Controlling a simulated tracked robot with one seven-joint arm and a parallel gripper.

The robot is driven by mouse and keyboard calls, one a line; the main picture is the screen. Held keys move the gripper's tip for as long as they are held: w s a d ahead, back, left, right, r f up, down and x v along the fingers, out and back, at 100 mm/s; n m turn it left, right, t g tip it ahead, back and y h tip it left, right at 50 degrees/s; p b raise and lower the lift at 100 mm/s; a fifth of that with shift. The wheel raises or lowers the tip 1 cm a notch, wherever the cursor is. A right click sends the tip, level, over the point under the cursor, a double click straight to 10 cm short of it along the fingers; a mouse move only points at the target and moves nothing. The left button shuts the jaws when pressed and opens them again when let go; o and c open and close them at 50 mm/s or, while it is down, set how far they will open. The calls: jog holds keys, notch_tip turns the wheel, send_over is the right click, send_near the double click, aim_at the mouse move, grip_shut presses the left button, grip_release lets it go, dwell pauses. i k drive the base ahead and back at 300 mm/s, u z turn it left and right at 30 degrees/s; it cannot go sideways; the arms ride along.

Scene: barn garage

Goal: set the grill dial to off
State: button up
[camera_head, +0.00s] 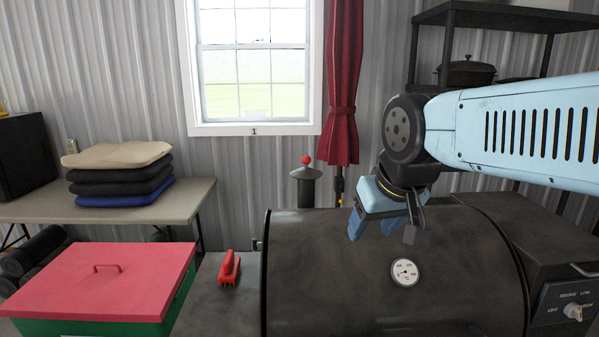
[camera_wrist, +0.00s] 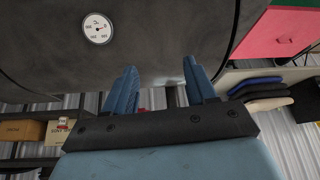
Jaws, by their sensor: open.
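The grill dial (camera_head: 573,312) is a small pale knob on a dark panel at the lower right of the head view. OFF is printed to its left, SMOKE and LOW above it. Which mark it points to is too small to tell. The grill's black barrel lid (camera_head: 330,275) is shut, with a round thermometer (camera_head: 404,272) on it; the thermometer also shows in the wrist view (camera_wrist: 98,28). My gripper (camera_head: 374,230) is open and empty at the top of the lid, well left of and above the dial. The wrist view does not show the dial.
A red-lidded green box (camera_head: 105,280) stands at the left. A red brush (camera_head: 229,269) lies on the grill's side shelf. A table with folded cushions (camera_head: 118,170) stands behind, and a dark shelf rack (camera_head: 500,18) at the back right. A handle (camera_head: 584,269) juts out above the dial panel.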

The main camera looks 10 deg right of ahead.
aim_at(573, 309)
jog(key=z, duration=0.5)
jog(key=k, duration=1.15)
jog(key=z, duration=1.2)
jog(key=i, duration=1)
jog(key=u, duration=0.35)
